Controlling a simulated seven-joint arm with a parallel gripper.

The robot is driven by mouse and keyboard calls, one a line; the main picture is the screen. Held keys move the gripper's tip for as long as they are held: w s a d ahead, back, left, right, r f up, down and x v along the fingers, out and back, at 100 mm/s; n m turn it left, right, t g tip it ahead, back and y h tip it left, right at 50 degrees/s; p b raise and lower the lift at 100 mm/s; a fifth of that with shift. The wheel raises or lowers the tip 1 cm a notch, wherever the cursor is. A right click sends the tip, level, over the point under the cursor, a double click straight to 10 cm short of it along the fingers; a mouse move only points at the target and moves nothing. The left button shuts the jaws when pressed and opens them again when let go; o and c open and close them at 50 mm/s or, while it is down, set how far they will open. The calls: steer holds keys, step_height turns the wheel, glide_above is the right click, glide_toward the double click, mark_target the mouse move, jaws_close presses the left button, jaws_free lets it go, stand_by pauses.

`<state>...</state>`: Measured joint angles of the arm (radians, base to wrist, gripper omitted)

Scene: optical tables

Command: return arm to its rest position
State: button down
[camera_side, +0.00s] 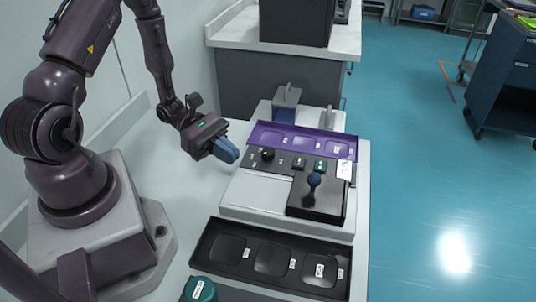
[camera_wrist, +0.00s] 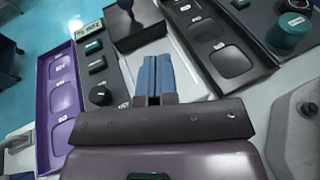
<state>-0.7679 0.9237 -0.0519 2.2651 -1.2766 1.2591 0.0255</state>
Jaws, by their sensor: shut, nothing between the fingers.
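My gripper (camera_side: 226,150) is at the end of my dark arm, up above the left edge of the white panel (camera_side: 258,190) in the side view. Its blue fingers are shut together with nothing between them. In the wrist view the gripper (camera_wrist: 158,62) shows at the middle, its two blue fingers side by side over the white panel. It appears apart from everything around it. My arm is bent, its upper links rising to the top left of the side view.
A green round object (camera_side: 199,289) stands at the front.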

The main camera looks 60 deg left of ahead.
steer(key=s+d+r+m+y, duration=0.1)
steer(key=s+r+m+y, duration=0.2)
steer(key=r+m+y, duration=0.3)
steer(key=s+d+r+m+y, duration=0.1)
steer(key=s+r+m+y, duration=0.3)
steer(key=r+m, duration=1.3)
steer(key=r+y, duration=0.1)
steer(key=y, duration=0.2)
steer(key=shift+s+d+r+g+y, duration=0.3)
steer(key=shift+g, duration=0.1)
